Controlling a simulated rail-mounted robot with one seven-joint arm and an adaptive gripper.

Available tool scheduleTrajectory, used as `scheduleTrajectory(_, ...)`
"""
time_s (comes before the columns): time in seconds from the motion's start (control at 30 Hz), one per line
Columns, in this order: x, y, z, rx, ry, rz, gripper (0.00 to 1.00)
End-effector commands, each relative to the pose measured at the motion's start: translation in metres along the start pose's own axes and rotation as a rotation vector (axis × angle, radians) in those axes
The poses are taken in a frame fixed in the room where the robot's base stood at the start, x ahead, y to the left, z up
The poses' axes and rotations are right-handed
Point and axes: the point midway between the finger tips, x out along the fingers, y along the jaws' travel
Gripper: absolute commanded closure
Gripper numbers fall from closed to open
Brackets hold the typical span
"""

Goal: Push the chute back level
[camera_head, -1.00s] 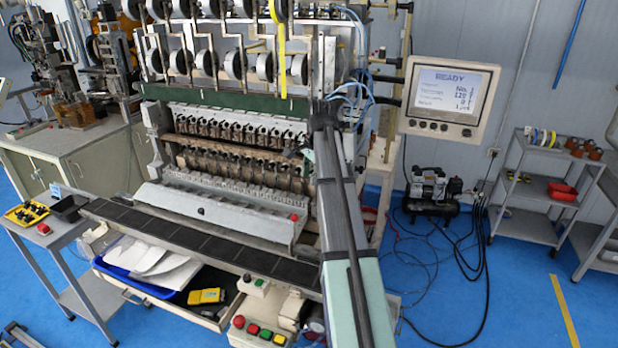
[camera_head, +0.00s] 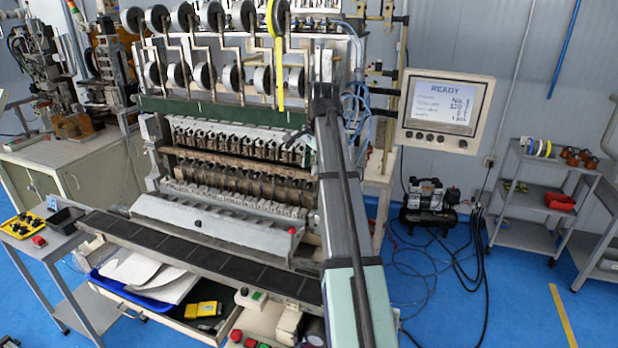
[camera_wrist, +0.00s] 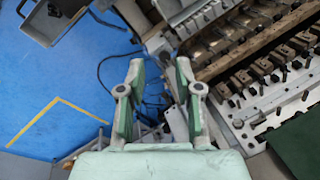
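The likely chute is a long pale grey sloped panel (camera_head: 210,224) along the front of the coil winder, below the rows of winding heads, in the head view. It has a dark knob near its middle and a red knob at its right end. Its right end is close to my arm in the picture. I cannot tell its exact tilt. My gripper (camera_wrist: 160,78) is open and empty in the wrist view, its two green-padded fingers apart over the machine's side. In the head view my arm hides the gripper. I cannot make out the chute surely in the wrist view.
A black segmented strip (camera_head: 190,252) runs in front of the panel. Below it are an open drawer with papers (camera_head: 150,275) and a yellow device (camera_head: 201,310). A display (camera_head: 447,107) reading READY stands right. Metal fixtures (camera_wrist: 265,85) lie right of my fingers; blue floor shows left.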

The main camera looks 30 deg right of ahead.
Motion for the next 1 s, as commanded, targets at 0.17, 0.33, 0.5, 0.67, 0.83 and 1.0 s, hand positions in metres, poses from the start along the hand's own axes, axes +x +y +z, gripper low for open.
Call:
scheduleTrajectory(0.17,-0.025,-0.001,-0.001,0.0,0.0,-0.001,0.66)
scheduleTrajectory(0.33,-0.034,0.0,0.0,0.0,0.0,0.0,0.66)
scheduleTrajectory(0.5,-0.034,0.0,0.0,0.0,-0.001,0.0,0.66)
scheduleTrajectory(0.67,-0.034,0.0,0.0,0.0,0.0,0.0,0.66)
scheduleTrajectory(0.83,-0.03,0.0,0.002,-0.004,0.0,0.001,0.66)
scheduleTrajectory(1.0,0.013,-0.005,0.025,-0.07,0.016,0.013,0.66)
